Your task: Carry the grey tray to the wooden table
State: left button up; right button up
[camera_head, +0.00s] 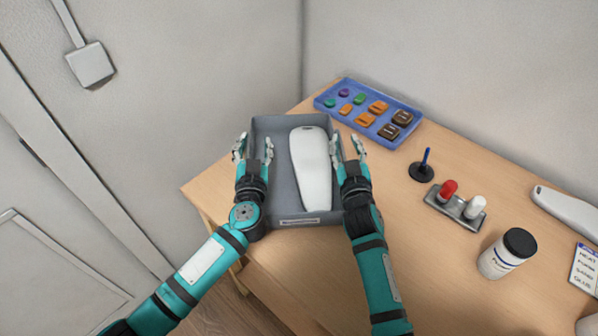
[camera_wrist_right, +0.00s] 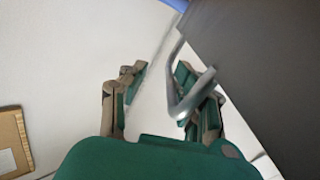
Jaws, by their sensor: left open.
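The grey tray (camera_head: 276,165) is at the left end of the wooden table (camera_head: 290,270), with a white insole-shaped piece (camera_head: 311,165) lying in it. I cannot tell whether it rests on the tabletop or is slightly above it. My left gripper (camera_head: 253,150) is open at the tray's left side. My right gripper (camera_head: 348,150) is at its right side. In the right wrist view, the right fingers (camera_wrist_right: 163,88) are apart, and a metal handle (camera_wrist_right: 185,90) on the tray's dark wall (camera_wrist_right: 265,70) overlaps one finger. The left handle is hidden.
A blue tray (camera_head: 330,101) of coloured pieces lies behind right. A black stand with a blue pen (camera_head: 422,171), a holder with red and white pegs (camera_head: 455,205), a white jar (camera_head: 500,258) and a white form (camera_head: 570,212) stand to the right. Walls close in behind and left.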

pick_arm(q)
jog(key=shift+o, duration=0.2)
jog(key=shift+w+a+r, duration=0.2)
jog(key=shift+a+r, duration=0.05)
jog(key=shift+r, duration=0.15)
pick_arm(e)
jog(key=shift+d+f, duration=0.1)
jog(key=shift+f, duration=0.1)
pick_arm(q)
jog(key=shift+s+d+f, duration=0.1)
jog(key=shift+s+f, duration=0.05)
jog(key=shift+s, duration=0.05)
jog(key=shift+s, duration=0.35)
jog(key=s, duration=0.7)
jog(key=s+d, duration=0.1)
jog(key=s, duration=0.3)
jog(key=shift+s+f, duration=0.1)
pick_arm(e)
jog(key=shift+s, duration=0.1)
jog(key=shift+o, duration=0.4)
pick_arm(q)
jog(key=shift+d, duration=0.2)
pick_arm(e)
jog(key=o, duration=0.7)
jog(key=shift+o, duration=0.2)
pick_arm(q)
jog(key=shift+a, duration=0.1)
pick_arm(e)
jog(key=shift+f, duration=0.1)
